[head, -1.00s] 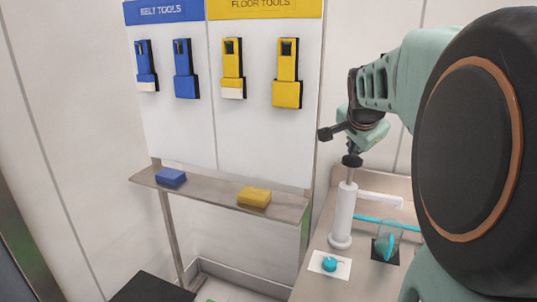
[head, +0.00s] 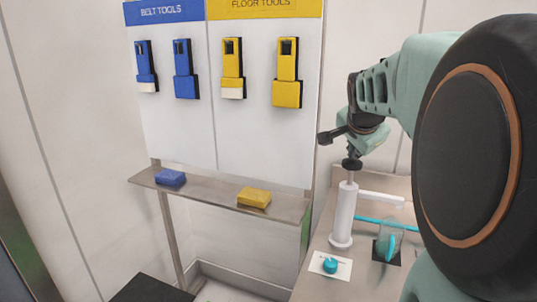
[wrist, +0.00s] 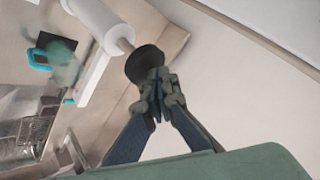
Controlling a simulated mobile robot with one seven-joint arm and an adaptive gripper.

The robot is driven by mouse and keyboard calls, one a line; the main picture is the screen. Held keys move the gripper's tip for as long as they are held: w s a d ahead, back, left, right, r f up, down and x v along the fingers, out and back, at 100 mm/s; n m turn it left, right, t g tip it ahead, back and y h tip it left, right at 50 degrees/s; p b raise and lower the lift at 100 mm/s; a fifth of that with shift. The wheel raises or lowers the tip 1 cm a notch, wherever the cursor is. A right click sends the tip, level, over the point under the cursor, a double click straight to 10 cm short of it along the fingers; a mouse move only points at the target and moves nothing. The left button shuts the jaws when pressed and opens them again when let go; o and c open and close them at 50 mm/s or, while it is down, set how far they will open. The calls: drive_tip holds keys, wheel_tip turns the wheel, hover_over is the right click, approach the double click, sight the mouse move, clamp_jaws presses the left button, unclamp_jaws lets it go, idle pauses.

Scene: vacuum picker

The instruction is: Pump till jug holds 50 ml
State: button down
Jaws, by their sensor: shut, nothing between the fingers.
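The pump is a white upright cylinder (head: 343,215) with a thin rod, a black knob (head: 352,164) on top and a white side spout (head: 380,198). A clear jug (head: 387,240) with a teal handle stands on a black mat, below the spout's right end. Its fill level cannot be read. My gripper (head: 353,152) is shut and points down at the knob, with nothing between its fingers. In the wrist view, the closed fingertips (wrist: 157,78) are at the knob (wrist: 148,65) and appear to touch it; the jug (wrist: 62,52) is blurred.
A teal object (head: 330,265) lies on a white card in front of the pump. A teal strip runs behind the jug. A shelf (head: 220,201) at left holds a blue block (head: 171,178) and a yellow block (head: 254,197), below a tool board.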

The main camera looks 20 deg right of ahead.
sight(353, 163)
drive_tip(key=shift+f+b, duration=1.25)
drive_tip(key=shift+f, duration=0.35)
idle(0.7)
drive_tip(key=shift+r, duration=0.15)
drive_tip(key=shift+r+p, duration=1.7)
drive_tip(key=shift+r, duration=0.8)
drive_tip(key=shift+r, duration=0.15)
wheel_tip(353, 163, up, 5)
drive_tip(key=p, duration=0.3)
